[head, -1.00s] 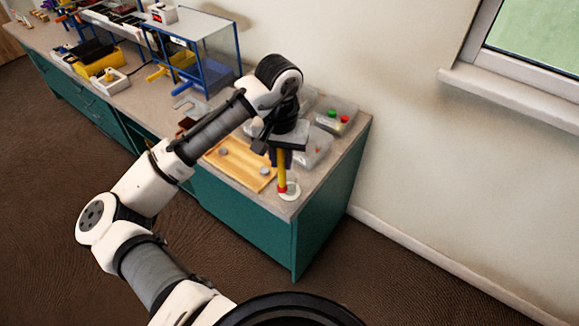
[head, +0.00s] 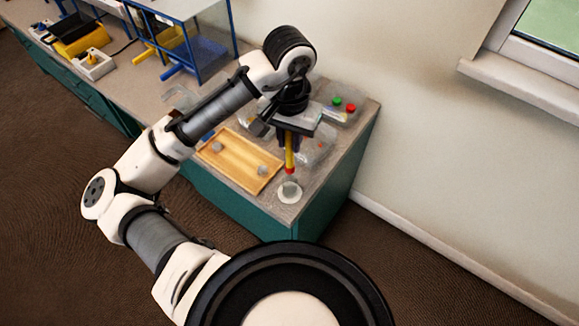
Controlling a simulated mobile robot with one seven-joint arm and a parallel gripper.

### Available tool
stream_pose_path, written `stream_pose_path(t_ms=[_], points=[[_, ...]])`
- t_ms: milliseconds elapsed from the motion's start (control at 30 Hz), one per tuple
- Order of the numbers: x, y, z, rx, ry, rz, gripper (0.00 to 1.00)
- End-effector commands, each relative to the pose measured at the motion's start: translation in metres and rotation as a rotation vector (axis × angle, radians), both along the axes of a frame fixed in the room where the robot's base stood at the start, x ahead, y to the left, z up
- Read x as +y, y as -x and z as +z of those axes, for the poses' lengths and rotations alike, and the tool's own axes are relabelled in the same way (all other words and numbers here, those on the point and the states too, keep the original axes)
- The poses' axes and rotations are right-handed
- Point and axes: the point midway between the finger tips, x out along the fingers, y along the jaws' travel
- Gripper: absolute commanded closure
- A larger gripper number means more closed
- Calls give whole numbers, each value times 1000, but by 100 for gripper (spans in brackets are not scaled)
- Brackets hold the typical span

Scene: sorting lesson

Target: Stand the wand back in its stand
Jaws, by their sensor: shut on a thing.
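The wand (head: 289,153) is a yellow stick with a red lower end. My gripper (head: 288,138) is shut on its upper part and holds it roughly upright. The stand (head: 290,191) is a small round white base with a grey middle, near the front corner of the bench. The wand's red end shows just above the stand's grey middle in the picture, apart from it. How high the wand hangs, and whether it is exactly over the stand, I cannot tell. My gripper hides the wand's top.
A wooden tray (head: 232,172) with grey lumps lies left of the stand. Clear tubs (head: 322,138) stand behind the wand, and one (head: 352,115) holds red and green pieces. A blue-framed clear case (head: 205,45) stands further left. The bench top (head: 262,206) is bare around the stand.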

Motion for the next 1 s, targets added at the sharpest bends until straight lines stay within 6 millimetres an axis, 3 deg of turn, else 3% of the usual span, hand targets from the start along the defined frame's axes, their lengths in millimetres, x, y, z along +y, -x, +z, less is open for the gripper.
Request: stream_pose_path(t_ms=[33, 200, 600, 1000], points=[[0, 1, -15, 5, 5, 2, 100], [-1, 0, -53, 2, 4, 2, 100], [0, 0, -98, 2, 0, 3, 100], [0, 0, -109, -1, 0, 1, 100]])
